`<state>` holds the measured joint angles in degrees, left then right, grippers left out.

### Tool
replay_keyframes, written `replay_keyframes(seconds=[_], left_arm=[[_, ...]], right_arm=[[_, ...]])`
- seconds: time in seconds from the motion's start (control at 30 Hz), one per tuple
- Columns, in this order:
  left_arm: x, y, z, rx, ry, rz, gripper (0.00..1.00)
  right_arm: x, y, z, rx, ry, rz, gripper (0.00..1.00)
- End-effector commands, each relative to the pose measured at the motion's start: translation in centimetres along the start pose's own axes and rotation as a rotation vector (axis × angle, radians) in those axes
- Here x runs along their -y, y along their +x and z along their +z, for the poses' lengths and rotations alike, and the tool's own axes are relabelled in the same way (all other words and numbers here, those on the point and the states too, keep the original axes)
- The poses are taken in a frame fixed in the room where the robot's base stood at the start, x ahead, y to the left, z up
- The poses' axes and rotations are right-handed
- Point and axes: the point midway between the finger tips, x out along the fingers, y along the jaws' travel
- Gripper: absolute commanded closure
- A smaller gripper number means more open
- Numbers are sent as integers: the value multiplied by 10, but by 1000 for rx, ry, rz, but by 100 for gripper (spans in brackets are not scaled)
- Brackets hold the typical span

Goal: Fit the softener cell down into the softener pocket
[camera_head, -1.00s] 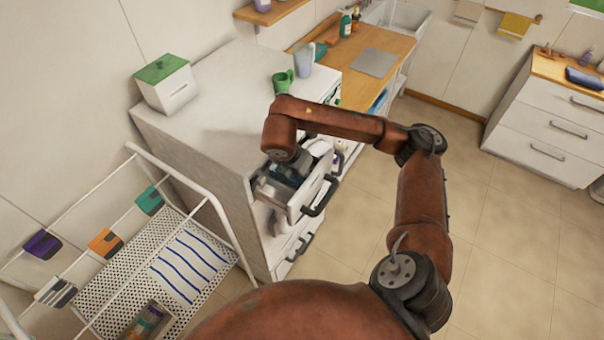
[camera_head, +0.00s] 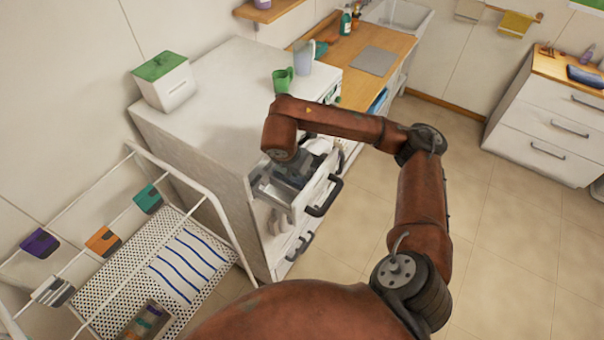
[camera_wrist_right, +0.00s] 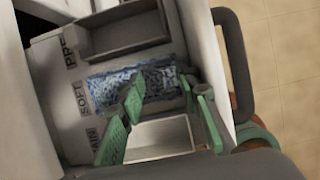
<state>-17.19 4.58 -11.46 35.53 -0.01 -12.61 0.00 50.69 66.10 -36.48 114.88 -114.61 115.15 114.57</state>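A mottled blue piece (camera_wrist_right: 110,90), which looks like the softener cell, lies in the row beside the label SOFT in the right wrist view. I cannot tell how deep it sits in the softener pocket; its edges are partly covered by my fingers. My right gripper (camera_wrist_right: 162,82) has two green fingers spread apart over this row. The left finger crosses the blue piece and the right finger is at its right end. In the head view my right gripper (camera_head: 290,178) hangs over the open drawer (camera_head: 318,190). My left gripper is not in view.
A grey compartment (camera_wrist_right: 125,32) lies above the SOFT row and a pale open compartment (camera_wrist_right: 160,138) below it. The drawer has a dark handle (camera_wrist_right: 236,65). In the head view, a green cup (camera_head: 283,80) and a green-lidded box (camera_head: 164,80) stand on the white cabinet (camera_head: 210,110).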

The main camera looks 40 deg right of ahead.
Motion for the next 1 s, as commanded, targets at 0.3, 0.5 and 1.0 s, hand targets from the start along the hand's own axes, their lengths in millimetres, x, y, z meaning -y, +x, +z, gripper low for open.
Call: replay_keyframes(seconds=[0.3,0.5,1.0], left_arm=[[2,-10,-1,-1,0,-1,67],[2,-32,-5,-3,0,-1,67],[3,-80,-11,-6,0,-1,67]], right_arm=[[0,-10,4,0,0,0,68],[0,-30,12,0,0,0,68],[-8,-78,31,-25,0,2,68]])
